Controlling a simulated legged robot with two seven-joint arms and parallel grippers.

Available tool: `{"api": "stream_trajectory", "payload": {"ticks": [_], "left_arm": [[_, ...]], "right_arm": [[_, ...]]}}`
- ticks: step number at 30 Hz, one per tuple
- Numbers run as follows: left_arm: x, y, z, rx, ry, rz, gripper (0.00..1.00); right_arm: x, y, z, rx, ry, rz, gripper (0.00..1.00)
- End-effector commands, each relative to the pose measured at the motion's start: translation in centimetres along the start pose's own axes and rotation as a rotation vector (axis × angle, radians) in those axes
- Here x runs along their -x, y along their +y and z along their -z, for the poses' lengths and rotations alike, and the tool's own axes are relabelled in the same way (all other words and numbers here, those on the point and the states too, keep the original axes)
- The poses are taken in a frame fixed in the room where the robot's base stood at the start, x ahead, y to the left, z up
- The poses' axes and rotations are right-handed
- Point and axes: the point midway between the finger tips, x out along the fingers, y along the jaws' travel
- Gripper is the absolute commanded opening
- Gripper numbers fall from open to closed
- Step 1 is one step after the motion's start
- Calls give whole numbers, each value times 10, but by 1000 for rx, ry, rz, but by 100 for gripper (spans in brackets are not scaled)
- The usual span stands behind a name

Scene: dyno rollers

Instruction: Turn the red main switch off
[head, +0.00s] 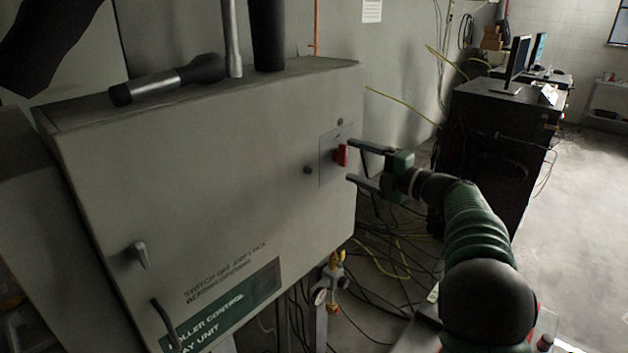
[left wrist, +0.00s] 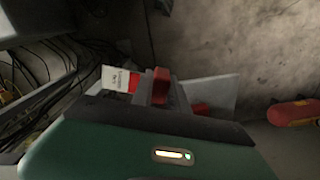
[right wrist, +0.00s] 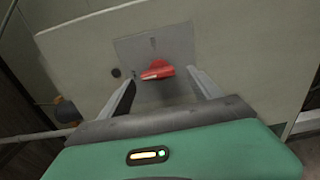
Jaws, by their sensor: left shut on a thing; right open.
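The red main switch (head: 341,155) is a red handle on a grey square plate (head: 328,170) on the front of the grey cabinet (head: 220,150), near its right edge. My right gripper (head: 352,162) is open in front of it, one finger above and one below in the head view. In the right wrist view the red switch (right wrist: 157,72) shows between the fingertips, its handle nearly level; contact cannot be told. My left gripper (left wrist: 160,85) is shut on a small red object (left wrist: 162,80), with a white-and-red tag (left wrist: 118,78) beside it.
A black flashlight-like tool (head: 165,80) lies on the cabinet top. A small dark knob (head: 308,170) sits left of the switch plate. Cables and a brass valve (head: 335,270) are below right. A desk with monitors (head: 517,57) stands behind at right.

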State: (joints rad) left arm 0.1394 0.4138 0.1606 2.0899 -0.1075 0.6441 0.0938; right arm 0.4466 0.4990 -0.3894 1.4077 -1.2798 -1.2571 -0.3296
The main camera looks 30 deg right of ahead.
Motion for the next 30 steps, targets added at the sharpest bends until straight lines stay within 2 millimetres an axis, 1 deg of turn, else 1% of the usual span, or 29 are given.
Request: {"api": "stream_trajectory", "payload": {"ticks": [1,6,9,12,15,24,28,30], "left_arm": [[-4,0,0,0,0,0,0],[-10,0,0,0,0,0,0],[-12,0,0,0,0,0,0],[-13,0,0,0,0,0,0],[-13,0,1,0,0,0,0],[-13,0,0,0,0,0,0],[-12,0,0,0,0,0,0],[-11,0,0,0,0,0,0]], "right_arm": [[13,-2,-1,0,-4,-1,73],[59,-3,-2,-1,-4,1,73],[79,-4,-2,-2,-4,1,73],[92,-3,-2,-1,-1,3,73],[97,-3,-1,-2,0,3,73],[98,-3,-1,-2,0,2,73],[97,-3,-1,-4,-2,1,73],[91,0,-2,-27,-22,-14,73]]}}
